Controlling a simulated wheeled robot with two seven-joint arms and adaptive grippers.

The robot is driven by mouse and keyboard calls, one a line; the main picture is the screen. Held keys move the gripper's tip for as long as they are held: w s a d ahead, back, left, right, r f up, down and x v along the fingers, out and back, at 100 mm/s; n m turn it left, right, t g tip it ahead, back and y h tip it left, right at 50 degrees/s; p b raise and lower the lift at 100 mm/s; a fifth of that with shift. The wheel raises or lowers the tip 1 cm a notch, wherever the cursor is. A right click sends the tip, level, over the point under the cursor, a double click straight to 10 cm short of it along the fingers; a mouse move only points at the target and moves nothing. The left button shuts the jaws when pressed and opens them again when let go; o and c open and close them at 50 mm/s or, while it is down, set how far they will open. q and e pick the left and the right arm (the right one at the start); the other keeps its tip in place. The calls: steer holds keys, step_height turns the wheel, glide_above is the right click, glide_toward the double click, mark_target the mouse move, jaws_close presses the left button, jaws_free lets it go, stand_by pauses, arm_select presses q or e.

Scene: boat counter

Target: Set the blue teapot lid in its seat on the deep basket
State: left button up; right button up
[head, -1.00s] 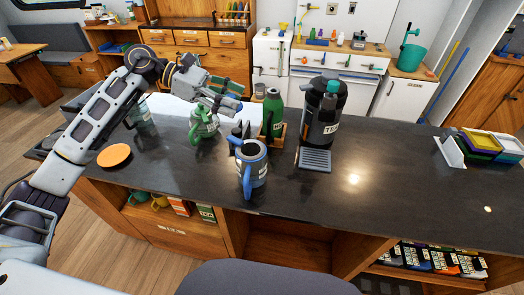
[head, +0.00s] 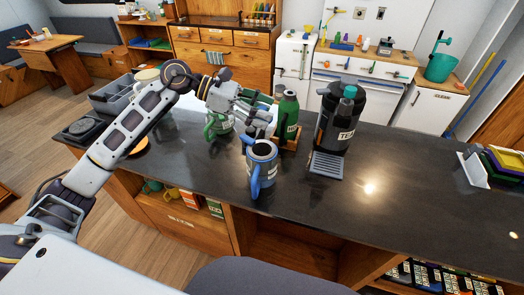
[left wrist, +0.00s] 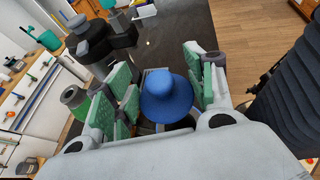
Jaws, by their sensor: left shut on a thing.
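The blue teapot (head: 262,168) stands upright on the dark counter, its round top uncovered and dark inside. I cannot make out the deep basket as a separate thing. My left gripper (head: 256,112) is above the counter, behind and above the blue teapot, apart from it. In the left wrist view, the blue lid (left wrist: 167,97), domed with a wide brim, sits between the green finger pads of my left gripper (left wrist: 163,92), which is shut on it. The lid hides what is under it there. In the head view the lid is hidden by the fingers. My right gripper is out of view.
A green teapot (head: 219,127) stands left of the blue one. A green bottle (head: 288,117) on a wooden stand and a black urn (head: 338,120) with a drip tray (head: 327,163) stand behind and right. Coloured trays (head: 503,165) are far right. The counter between is clear.

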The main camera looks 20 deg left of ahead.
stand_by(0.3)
arm_select(q)
steer(key=shift+f, duration=0.95)
steer(key=shift+f+p, duration=0.6)
steer(key=shift+f, duration=1.55)
steer(key=shift+f, duration=0.1)
step_height(320, 180, down, 4)
steer(key=shift+r+p, duration=0.2)
steer(key=shift+p, duration=0.15)
steer(key=shift+f+b, duration=0.6)
steer(key=shift+b, duration=0.3)
